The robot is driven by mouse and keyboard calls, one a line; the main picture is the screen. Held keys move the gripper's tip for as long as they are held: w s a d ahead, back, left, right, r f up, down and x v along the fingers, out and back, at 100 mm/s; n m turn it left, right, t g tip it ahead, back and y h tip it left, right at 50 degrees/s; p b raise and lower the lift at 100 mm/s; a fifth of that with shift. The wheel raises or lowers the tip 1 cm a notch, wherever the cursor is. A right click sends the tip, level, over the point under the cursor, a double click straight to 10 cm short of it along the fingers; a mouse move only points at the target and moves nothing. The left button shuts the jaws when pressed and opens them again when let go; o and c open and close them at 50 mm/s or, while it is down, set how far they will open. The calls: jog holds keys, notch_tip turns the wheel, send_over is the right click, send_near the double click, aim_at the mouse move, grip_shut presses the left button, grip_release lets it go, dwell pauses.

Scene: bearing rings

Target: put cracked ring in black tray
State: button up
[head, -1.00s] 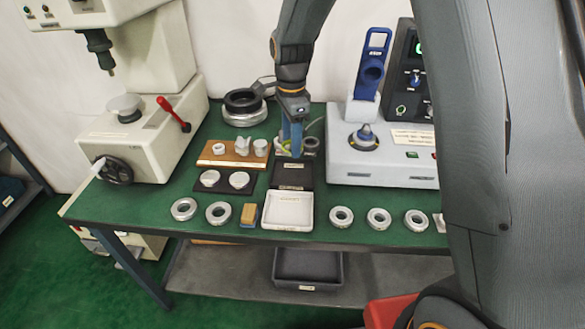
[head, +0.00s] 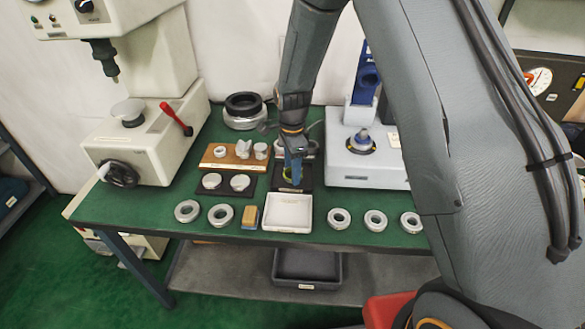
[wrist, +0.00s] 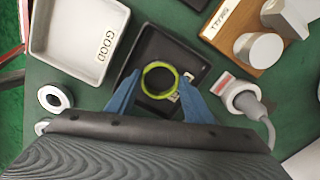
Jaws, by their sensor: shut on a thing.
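A yellow-green ring (wrist: 160,65) sits between the two blue fingers of my gripper (wrist: 160,78) in the wrist view. The gripper is shut on it. The ring is over the black tray (wrist: 150,45), and I cannot tell whether it touches the floor of it. No crack can be made out at this size. In the head view my gripper (head: 293,168) is at the black tray (head: 306,180), with the ring mostly hidden by the fingers.
A white tray marked GOOD (wrist: 45,30) is beside the black tray. Several metal rings (head: 340,218) line the front edge. A wooden block with white parts (head: 225,163) and a dark plate with two discs (head: 225,190) stand left. A white machine (head: 350,172) stands right.

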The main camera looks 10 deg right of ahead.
jog(key=o, duration=1.1)
jog(key=shift+f, duration=0.1)
notch_tip(320, 180, up, 11)
jog(key=b, duration=0.3)
jog(key=s+d+n, duration=0.4)
jog(key=s+n, duration=0.1)
jog(key=s, duration=0.2)
jog(key=s+d+r+n, duration=0.1)
jog(key=s+d+n, duration=0.3)
jog(key=s, duration=0.3)
jog(key=s+d+r+n+t, duration=0.1)
jog(key=s+d+n, duration=0.3)
jog(key=s+n, duration=0.2)
jog(key=shift+s+n, duration=0.4)
jog(key=shift+s, duration=0.55)
